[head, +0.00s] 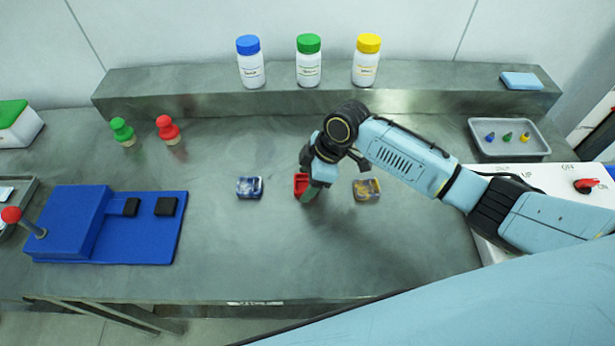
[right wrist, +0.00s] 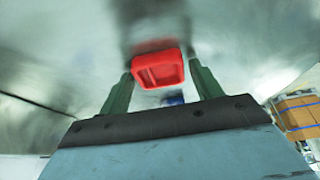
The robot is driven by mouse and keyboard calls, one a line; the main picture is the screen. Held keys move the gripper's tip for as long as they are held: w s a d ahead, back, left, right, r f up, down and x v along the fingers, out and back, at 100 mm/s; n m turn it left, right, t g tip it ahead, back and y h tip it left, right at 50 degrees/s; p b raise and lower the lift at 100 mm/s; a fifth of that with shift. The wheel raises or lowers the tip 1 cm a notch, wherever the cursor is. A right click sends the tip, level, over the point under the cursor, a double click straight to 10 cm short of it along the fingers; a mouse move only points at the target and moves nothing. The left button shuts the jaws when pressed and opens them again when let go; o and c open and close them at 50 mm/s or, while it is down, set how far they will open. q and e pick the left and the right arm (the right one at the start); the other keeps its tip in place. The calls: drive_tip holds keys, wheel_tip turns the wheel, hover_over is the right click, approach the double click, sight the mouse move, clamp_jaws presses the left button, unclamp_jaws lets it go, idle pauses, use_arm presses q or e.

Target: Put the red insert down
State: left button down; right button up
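The red insert (head: 300,184) is a small block with hollows, low over the middle of the table between the blue insert and the yellow insert. My right gripper (head: 309,188) points down at it, its green fingers partly hiding it. In the right wrist view the red insert (right wrist: 158,68) sits between the tips of my right gripper (right wrist: 160,70), which look closed on its two sides. Its red reflection lies close by on the metal, but I cannot tell whether it touches the table. My left gripper is not in view.
The blue insert (head: 250,188) lies left and the yellow insert (head: 366,190) right. A blue fixture (head: 150,240) with a red-knobbed lever stands left, green (head: 122,131) and red (head: 167,129) stampers behind it. A grey tray (head: 510,152) is right. The front middle table is clear.

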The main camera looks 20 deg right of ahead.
drive_tip(key=shift+o, duration=0.6)
drive_tip(key=shift+r, duration=0.1)
drive_tip(key=shift+r, duration=0.2)
drive_tip(key=p+v, duration=0.1)
drive_tip(key=v, duration=1)
drive_tip(key=shift+d+r, duration=0.25)
drive_tip(key=shift+r, duration=0.1)
drive_tip(key=shift+s, duration=0.15)
